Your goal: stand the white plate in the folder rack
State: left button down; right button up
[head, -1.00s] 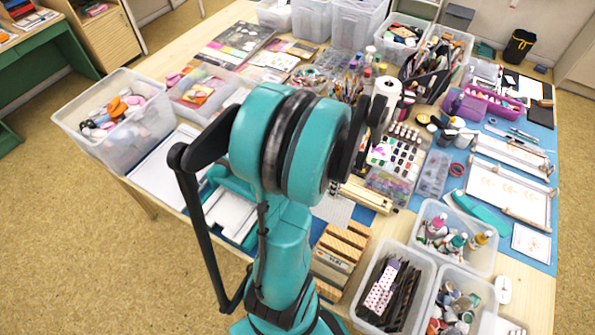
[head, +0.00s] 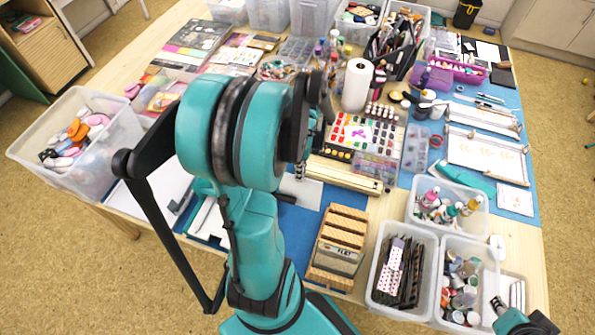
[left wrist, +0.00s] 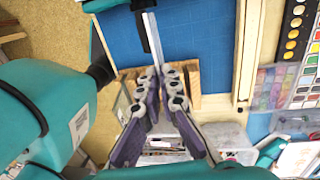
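The white plate (head: 304,192) shows as a pale panel over the blue mat in the head view, partly hidden by my left arm. In the left wrist view the plate (left wrist: 153,40) appears edge-on as a thin pale strip. My left gripper (left wrist: 163,73) is shut on its near edge; in the head view my arm mostly hides the gripper (head: 300,169). The wooden folder rack (head: 340,243) stands at the table's front, right of and nearer than the plate. The rack also shows partly behind my fingers in the left wrist view (left wrist: 207,100). My right gripper (head: 512,314) is partly visible at the lower right; its fingers are unclear.
A clear bin of dark folders (head: 376,285) stands close right of the rack, with a bin of jars (head: 443,300) beside it. A long wooden box (head: 345,174) and a paint palette (head: 362,133) lie behind the rack. Blue mat (head: 292,226) is bare left of the rack.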

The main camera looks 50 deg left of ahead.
pick_arm(q)
jog(key=w+d+b, duration=0.1)
jog(key=w+d, duration=0.4)
jog(key=d, duration=0.2)
jog(key=w+d+b, duration=0.1)
jog(key=w+d, duration=0.3)
jog(key=d, duration=0.4)
notch_tip(320, 180, down, 11)
jog(key=s+b, duration=0.1)
jog(key=b, duration=0.7)
jog(key=shift+s+d+b, duration=0.15)
jog(key=shift+s+b, duration=0.05)
jog(key=shift+b, duration=0.15)
jog(key=shift+r, duration=0.1)
jog(key=c, duration=1.6)
grip_release()
jog(key=shift+c, duration=0.2)
jog(key=shift+r, duration=0.1)
jog(key=r+p, duration=0.2)
jog(key=r, duration=0.1)
jog(key=r+p, duration=0.1)
jog(key=p, duration=0.1)
jog(key=shift+w+r, duration=0.3)
jog(key=shift+r, duration=0.1)
